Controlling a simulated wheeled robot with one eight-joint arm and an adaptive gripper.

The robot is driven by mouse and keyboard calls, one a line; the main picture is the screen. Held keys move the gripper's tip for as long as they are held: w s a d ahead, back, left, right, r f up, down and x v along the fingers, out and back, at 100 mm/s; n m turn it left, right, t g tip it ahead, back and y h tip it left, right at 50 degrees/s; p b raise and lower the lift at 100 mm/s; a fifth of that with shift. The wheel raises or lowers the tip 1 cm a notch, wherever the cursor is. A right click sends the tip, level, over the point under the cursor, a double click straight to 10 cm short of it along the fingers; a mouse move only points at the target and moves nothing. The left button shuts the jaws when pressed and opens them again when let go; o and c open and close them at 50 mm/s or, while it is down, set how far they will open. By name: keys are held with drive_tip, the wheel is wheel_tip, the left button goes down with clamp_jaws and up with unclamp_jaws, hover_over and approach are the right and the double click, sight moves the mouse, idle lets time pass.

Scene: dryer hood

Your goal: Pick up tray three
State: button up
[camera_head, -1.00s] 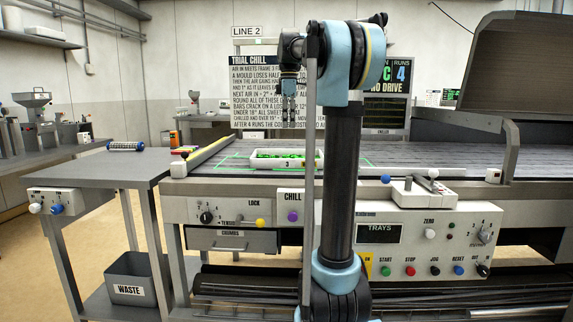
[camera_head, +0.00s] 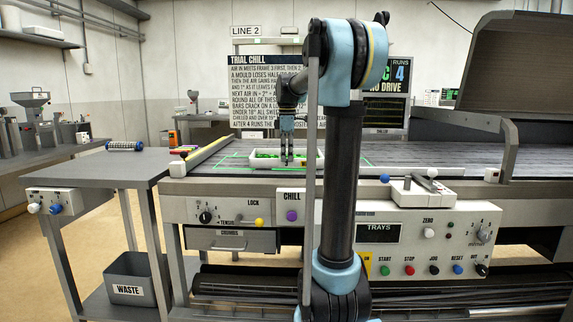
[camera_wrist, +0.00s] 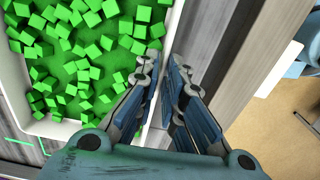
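Tray three is a white, shallow tray (camera_head: 262,165) on the dark slatted belt, with loose green cubes in it. In the wrist view the green cubes (camera_wrist: 85,60) fill the left side, and the tray's pale wall (camera_wrist: 172,22) runs up the middle. My gripper (camera_head: 287,160) points down at the middle of the tray and hides its front number. In the wrist view my gripper (camera_wrist: 166,62) has its fingers a little apart, one on each side of the wall. I cannot tell whether either finger touches it.
A yellow rail (camera_head: 209,150) lies left of the tray. A white lever box (camera_head: 420,191) sits right on the front edge, and a raised hood (camera_head: 515,65) stands at far right. The grey side table (camera_head: 100,168) is mostly clear, with a striped cylinder (camera_head: 125,146) on it.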

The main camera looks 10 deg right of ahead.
sight(287, 168)
drive_tip(key=shift+f, duration=1.55)
clamp_jaws()
wheel_tip(287, 168, up, 10)
drive_tip(key=shift+r, duration=0.1)
drive_tip(key=shift+r, duration=0.1)
drive_tip(key=shift+r, duration=0.85)
